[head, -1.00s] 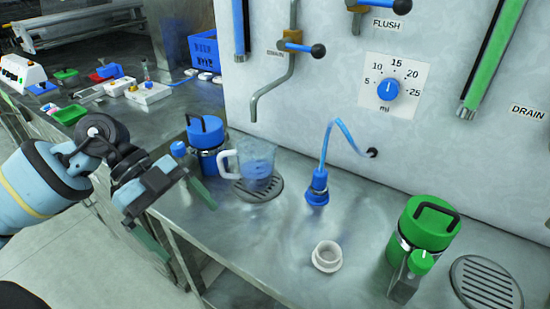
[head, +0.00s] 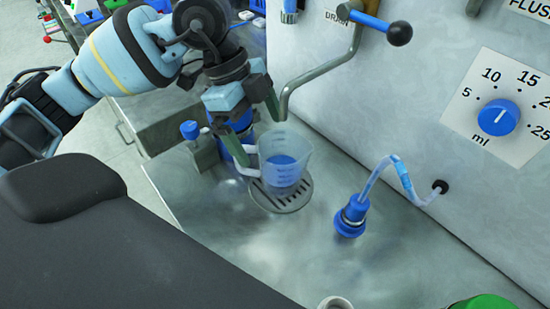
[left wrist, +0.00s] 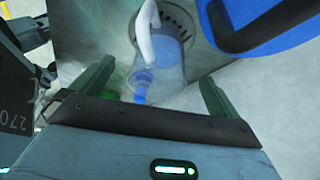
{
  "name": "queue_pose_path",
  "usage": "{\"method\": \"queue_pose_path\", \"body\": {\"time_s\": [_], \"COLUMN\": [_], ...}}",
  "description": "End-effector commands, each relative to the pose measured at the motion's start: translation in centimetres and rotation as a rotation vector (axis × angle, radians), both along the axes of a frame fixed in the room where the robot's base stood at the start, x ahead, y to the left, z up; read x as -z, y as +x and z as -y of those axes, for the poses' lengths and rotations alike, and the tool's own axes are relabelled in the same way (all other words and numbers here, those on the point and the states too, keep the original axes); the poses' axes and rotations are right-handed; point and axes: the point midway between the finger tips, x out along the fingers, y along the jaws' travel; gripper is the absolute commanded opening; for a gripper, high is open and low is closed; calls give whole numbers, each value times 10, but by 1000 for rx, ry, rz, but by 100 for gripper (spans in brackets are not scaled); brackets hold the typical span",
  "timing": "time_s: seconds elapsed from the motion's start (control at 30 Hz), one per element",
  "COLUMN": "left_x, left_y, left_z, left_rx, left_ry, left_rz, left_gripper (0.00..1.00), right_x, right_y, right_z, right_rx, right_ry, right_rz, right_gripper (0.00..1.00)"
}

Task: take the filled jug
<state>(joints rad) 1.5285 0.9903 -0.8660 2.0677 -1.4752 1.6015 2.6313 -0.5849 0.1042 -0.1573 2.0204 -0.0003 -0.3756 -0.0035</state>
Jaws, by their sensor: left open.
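The clear jug (head: 287,160) stands upright on a round drain grate (head: 281,194), with bluish liquid inside. Its white handle (head: 243,160) points left, towards my left gripper. My left gripper (head: 263,140) is open, its green fingers near the handle side of the jug. In the left wrist view the jug (left wrist: 165,65) and its handle (left wrist: 146,22) show beyond the gap between the fingers (left wrist: 157,72). No contact is visible. The arm and fingers hide part of the blue canister behind. My right gripper is not in view.
A blue canister (head: 234,152) stands close behind the left gripper. The bent drain pipe (head: 320,72) hangs above and behind the jug. A blue nozzle with a hose (head: 350,215) stands to the right. A green lid (head: 484,302) shows at the bottom right. The bench before the jug is clear.

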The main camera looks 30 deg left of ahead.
Motion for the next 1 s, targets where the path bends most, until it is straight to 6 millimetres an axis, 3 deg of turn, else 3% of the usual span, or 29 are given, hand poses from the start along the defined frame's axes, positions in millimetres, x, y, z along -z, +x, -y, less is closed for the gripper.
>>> {"method": "queue_pose_path", "body": {"time_s": [0.23, 0.47, 0.8, 1.0], "left_x": [21, 28, 66, 70], "left_y": [0, 1, 5, 5], "left_z": [9, 12, 31, 32], "left_rx": [2, 2, 1, 0], "left_ry": [0, 0, -1, -1], "left_rz": [-4, -2, -3, -1], "left_gripper": [100, 100, 100, 100], "right_x": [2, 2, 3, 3], "right_y": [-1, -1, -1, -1], "right_z": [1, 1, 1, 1], "right_rx": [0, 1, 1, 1], "right_ry": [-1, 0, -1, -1], "right_rz": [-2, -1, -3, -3], "right_gripper": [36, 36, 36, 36]}}
